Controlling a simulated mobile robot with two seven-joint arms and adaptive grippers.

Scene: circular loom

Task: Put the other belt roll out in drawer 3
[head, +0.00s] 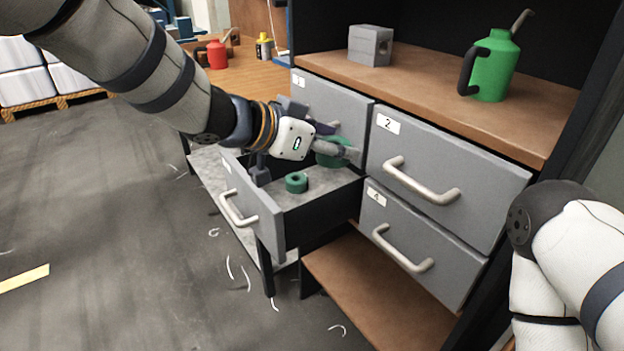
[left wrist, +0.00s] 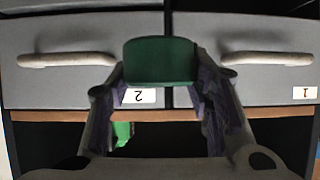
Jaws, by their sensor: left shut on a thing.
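The drawer below drawer 1 is pulled open (head: 262,222); its own label cannot be read. One green belt roll (head: 296,183) lies in it, toward the front. My left gripper (head: 338,150) is shut on another green belt roll (head: 328,160) and holds it above the rear of the open drawer, in front of drawer 1. The held roll fills the space between the fingertips in the left wrist view (left wrist: 160,61). The gripper hides part of the roll in the head view. My right arm shows at the right edge, but its gripper is out of view.
Drawer 1 (head: 335,107), drawer 2 (head: 425,185) and drawer 4 (head: 415,240) are closed, with bar handles. A green oil can (head: 494,66) and a grey block (head: 370,45) stand on the wooden top. White scraps litter the floor. A red can (head: 217,54) stands farther back.

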